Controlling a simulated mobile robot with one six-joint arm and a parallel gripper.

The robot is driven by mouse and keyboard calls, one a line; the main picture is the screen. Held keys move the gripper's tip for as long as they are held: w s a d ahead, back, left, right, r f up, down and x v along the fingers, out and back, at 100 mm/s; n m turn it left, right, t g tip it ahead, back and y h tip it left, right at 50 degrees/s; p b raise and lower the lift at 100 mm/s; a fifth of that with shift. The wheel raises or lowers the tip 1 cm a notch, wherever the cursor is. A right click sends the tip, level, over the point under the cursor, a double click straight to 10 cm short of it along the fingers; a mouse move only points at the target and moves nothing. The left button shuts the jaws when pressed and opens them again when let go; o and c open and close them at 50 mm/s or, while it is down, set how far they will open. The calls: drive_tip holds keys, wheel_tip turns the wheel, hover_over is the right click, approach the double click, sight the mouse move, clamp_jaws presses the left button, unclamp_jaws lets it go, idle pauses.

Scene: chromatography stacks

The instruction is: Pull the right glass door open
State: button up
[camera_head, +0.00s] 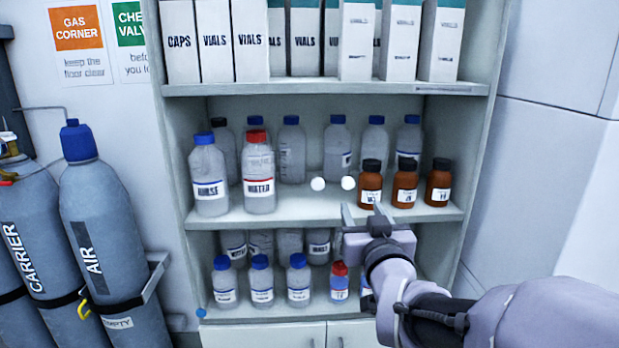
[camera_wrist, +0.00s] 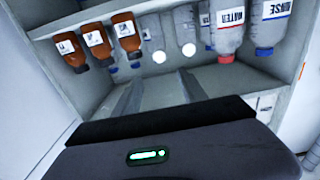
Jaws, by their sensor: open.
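The cabinet (camera_head: 175,150) has two round white knobs that seem to float before its middle shelf; the glass itself is too clear to make out. The right knob (camera_head: 348,183) is near the amber bottles, with the left knob (camera_head: 318,184) close beside it. The wrist view is upside down; there the right door's knob (camera_wrist: 159,57) appears left of the other knob (camera_wrist: 189,50). My gripper (camera_head: 362,211) is open and empty, its fingers pointing at the cabinet just below and right of the right knob. In the wrist view the knob lies just beyond my fingertips (camera_wrist: 159,80), apart from them.
Amber bottles (camera_head: 405,184) stand on the middle shelf behind the right knob, clear bottles (camera_head: 209,175) at left. White boxes (camera_head: 215,40) fill the top shelf; more bottles (camera_head: 262,282) stand below. Gas cylinders (camera_head: 100,230) stand left of the cabinet. A plain wall (camera_head: 545,170) is at right.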

sight(349, 183)
drive_tip(key=w, duration=1.3)
drive_tip(key=shift+w+f, duration=0.1)
drive_tip(key=shift+w, duration=0.15)
clamp_jaws()
idle(0.5)
